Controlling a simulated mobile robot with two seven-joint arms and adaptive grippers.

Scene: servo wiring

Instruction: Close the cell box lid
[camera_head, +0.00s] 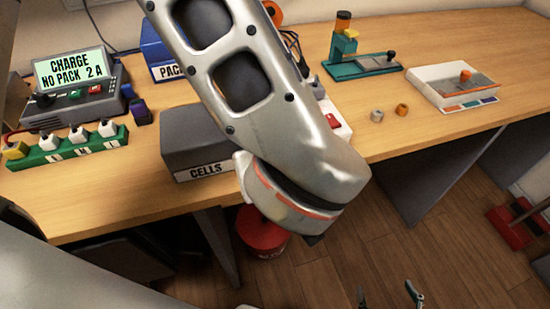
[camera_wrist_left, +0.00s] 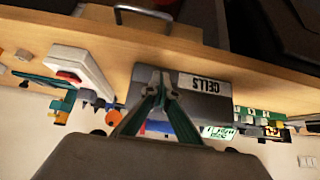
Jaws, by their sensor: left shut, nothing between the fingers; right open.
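The cell box (camera_head: 190,133) is a dark grey box with a CELLS label, near the front edge of the table. A flat grey surface covers its visible top, and the lid looks down; a silver arm hides its right side. The box (camera_wrist_left: 215,102) appears upside down in the left wrist view. My left gripper (camera_wrist_left: 161,82) is shut and empty, its fingertips overlapping the box's front beside the label; contact cannot be told. It is hidden in the head view. My right gripper (camera_head: 388,295) is open and empty, low over the floor in front of the table.
A charger (camera_head: 75,95) and a green strip with white parts (camera_head: 70,149) stand left of the box. A blue PACK box (camera_head: 158,45) is behind. A teal fixture (camera_head: 362,65) and white tray (camera_head: 440,88) are right. A red bin (camera_head: 262,235) stands below.

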